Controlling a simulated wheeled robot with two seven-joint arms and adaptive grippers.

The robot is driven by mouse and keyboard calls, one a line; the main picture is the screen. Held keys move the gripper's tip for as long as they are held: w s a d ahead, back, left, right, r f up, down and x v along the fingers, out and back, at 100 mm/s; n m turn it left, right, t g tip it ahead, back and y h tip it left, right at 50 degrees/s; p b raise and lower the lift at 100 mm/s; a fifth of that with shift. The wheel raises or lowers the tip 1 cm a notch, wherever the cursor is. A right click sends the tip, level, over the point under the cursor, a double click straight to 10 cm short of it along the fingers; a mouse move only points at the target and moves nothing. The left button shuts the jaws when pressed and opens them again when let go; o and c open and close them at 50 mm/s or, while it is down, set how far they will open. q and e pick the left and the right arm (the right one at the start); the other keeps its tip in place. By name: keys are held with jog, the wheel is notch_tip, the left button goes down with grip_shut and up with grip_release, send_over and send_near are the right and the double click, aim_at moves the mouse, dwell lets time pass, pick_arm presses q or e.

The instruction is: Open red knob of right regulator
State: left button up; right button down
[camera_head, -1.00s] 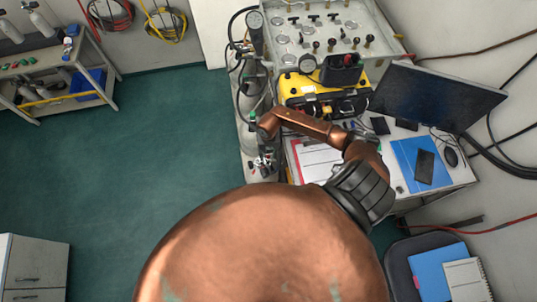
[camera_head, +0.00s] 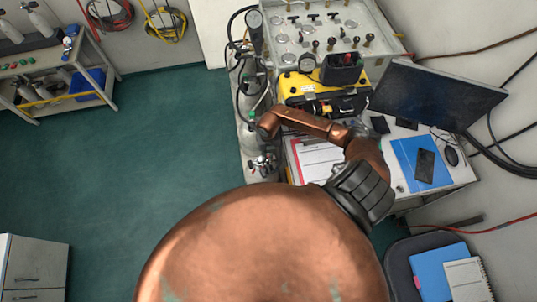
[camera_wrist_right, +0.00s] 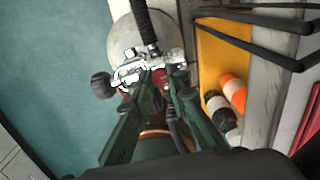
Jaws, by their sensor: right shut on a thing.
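In the right wrist view, a chrome regulator (camera_wrist_right: 137,70) with a black side knob (camera_wrist_right: 102,86) is on top of a grey cylinder (camera_wrist_right: 124,38). My right gripper (camera_wrist_right: 162,78) has its dark green fingers at the regulator, shut on what appears to be the red knob. The fingers hide most of it; only a little red shows around them. In the head view, my copper right arm reaches to the cylinders beside the table and covers most of this gripper. A chrome regulator (camera_head: 262,163) shows there below the wrist. My left gripper is not in view.
A yellow case (camera_head: 300,88), a metal gauge panel (camera_head: 330,30) and a monitor (camera_head: 435,95) stand behind my arm. A clipboard (camera_head: 312,158) lies on the table. Orange-and-white items (camera_wrist_right: 228,98) are close right of the gripper. Open green floor (camera_head: 150,130) lies left.

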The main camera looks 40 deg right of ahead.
jog(key=n+b, duration=0.3)
jog(key=n, duration=0.3)
jog(key=shift+f+b, duration=0.2)
jog(key=shift+b, duration=0.15)
jog(key=n+b, duration=0.3)
jog(key=n, duration=0.1)
jog(key=shift+n, duration=0.3)
jog(key=n+b, duration=0.3)
jog(key=n, duration=0.2)
jog(key=shift+s+b, duration=0.15)
jog(key=shift+b, duration=0.25)
jog(key=shift+n+b, duration=1.3)
jog(key=shift+n, duration=1)
jog(key=shift+r, duration=0.1)
jog(key=c, duration=1.9)
grip_release()
